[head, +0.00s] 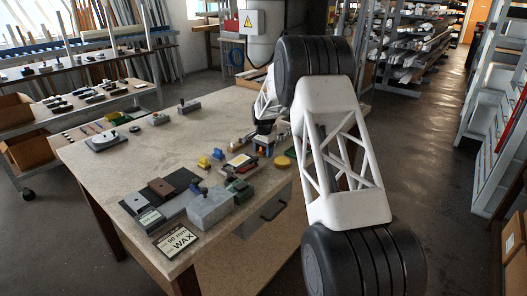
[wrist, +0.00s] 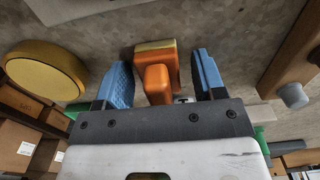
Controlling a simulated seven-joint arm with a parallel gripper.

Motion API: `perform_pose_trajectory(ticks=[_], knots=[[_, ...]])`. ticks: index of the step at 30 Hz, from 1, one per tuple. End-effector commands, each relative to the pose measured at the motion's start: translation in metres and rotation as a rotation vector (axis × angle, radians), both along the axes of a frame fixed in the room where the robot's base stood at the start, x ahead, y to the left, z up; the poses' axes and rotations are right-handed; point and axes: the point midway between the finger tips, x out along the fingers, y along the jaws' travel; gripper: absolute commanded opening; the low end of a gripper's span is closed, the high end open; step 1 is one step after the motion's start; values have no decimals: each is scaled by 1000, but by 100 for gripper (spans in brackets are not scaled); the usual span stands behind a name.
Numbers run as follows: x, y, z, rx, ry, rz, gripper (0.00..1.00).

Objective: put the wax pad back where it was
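An orange block with a stubby grip and a pale yellow layer along its far edge (wrist: 156,62) stands between my fingers in the wrist view. It looks like the wax pad, though no label on it shows. My gripper (wrist: 162,80) is open, with blue padded fingers on both sides of the block and a gap on each side. In the head view my gripper (head: 263,148) is low over the right part of the bench, and the block is mostly hidden there. A sign reading "90 mm" and "WAX" (head: 176,241) lies at the bench's near corner.
A round yellow disc (head: 283,162) lies right of my gripper; it also shows in the wrist view (wrist: 45,70). The bench's middle (head: 150,160) is mostly clear.

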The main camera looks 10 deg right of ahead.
Motion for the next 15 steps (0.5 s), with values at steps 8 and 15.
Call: perform_pose_trajectory(ticks=[8,15], knots=[[0,0,2,0,0,0,63],[0,0,20,1,-2,0,63]])
